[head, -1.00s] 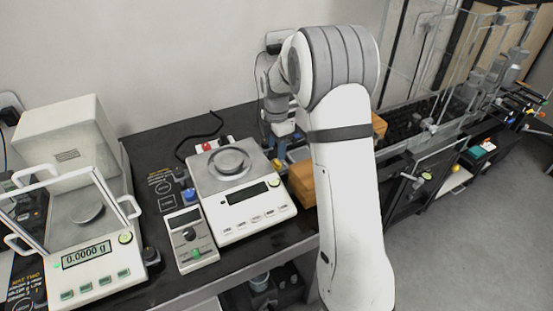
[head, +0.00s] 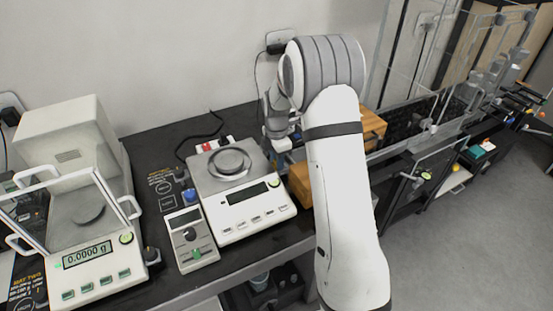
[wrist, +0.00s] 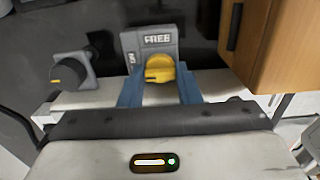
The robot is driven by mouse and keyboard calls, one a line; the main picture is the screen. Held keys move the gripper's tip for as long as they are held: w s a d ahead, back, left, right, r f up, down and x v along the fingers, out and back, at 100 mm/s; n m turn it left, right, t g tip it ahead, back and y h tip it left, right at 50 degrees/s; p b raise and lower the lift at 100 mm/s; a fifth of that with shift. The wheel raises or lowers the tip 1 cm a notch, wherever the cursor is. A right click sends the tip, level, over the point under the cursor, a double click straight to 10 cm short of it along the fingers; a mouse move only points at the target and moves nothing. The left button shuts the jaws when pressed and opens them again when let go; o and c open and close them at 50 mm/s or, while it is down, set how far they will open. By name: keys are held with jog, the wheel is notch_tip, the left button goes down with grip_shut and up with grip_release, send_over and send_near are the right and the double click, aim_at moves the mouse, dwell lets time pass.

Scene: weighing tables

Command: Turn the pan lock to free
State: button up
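The pan lock (wrist: 150,44) is a grey block with a yellow knob (wrist: 161,69) and a label that reads FREE, seen upside down or mirrored in the wrist view. The knob has a dark pointer mark on its left side. My gripper (wrist: 160,88) has two blue fingers standing apart, one on each side of the knob's near end. I cannot tell whether they touch it. In the head view my gripper (head: 283,146) is low beside the right-hand balance (head: 232,185), and the lock is mostly hidden by it.
A dark knob on a grey block (wrist: 75,73) stands left of the lock in the wrist view. A wooden box (wrist: 262,45) is close on the right. Another balance (head: 95,270) with a draft shield reads 0.0000 g. A small control box (head: 190,240) stands between the balances.

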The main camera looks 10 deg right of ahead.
jog(key=c, duration=0.4)
jog(key=shift+m+b, duration=0.45)
jog(key=shift+m, duration=1.15)
jog(key=shift+c, duration=0.2)
jog(key=o, duration=1)
jog(key=shift+r, duration=0.15)
notch_tip(320, 180, up, 8)
jog(key=shift+f, duration=0.2)
